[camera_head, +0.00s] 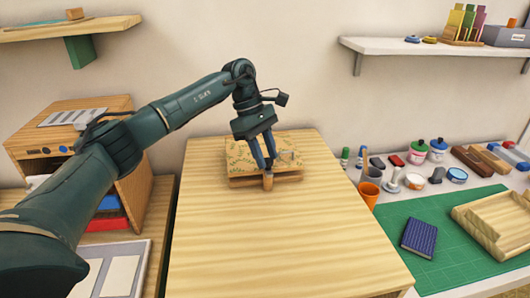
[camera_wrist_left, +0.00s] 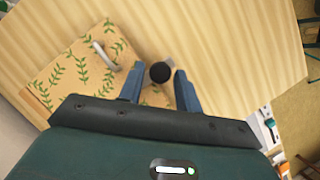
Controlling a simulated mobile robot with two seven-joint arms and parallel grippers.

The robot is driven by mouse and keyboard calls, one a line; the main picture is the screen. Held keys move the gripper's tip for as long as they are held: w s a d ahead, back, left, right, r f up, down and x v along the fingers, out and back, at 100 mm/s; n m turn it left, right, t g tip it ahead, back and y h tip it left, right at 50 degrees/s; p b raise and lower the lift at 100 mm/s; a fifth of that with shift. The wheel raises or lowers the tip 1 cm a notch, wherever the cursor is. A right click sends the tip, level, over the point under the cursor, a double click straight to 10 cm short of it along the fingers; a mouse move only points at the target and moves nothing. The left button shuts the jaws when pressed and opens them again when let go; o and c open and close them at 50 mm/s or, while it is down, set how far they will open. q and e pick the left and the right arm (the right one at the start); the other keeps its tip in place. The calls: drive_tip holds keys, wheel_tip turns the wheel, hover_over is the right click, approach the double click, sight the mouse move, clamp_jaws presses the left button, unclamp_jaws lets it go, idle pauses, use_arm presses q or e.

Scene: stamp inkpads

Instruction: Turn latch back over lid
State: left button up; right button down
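A low wooden box with a leaf-patterned lid (camera_head: 240,157) sits on the wooden table. At the box's front edge is a small wooden piece (camera_head: 268,184), which seems to be the latch. In the wrist view a dark round end (camera_wrist_left: 160,72) shows there, apparently part of it. My left gripper (camera_head: 266,167) points down at this piece. Its fingers are apart on both sides of the dark end, with small gaps visible. My right gripper is not in view.
The table (camera_head: 290,240) is clear in front of the box. A green mat (camera_head: 450,255) with a blue notebook (camera_head: 419,238) and a wooden tray (camera_head: 490,225) lies to the right.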

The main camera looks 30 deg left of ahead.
use_arm(q)
drive_tip(key=shift+o, duration=1.2)
drive_tip(key=v, duration=1.3)
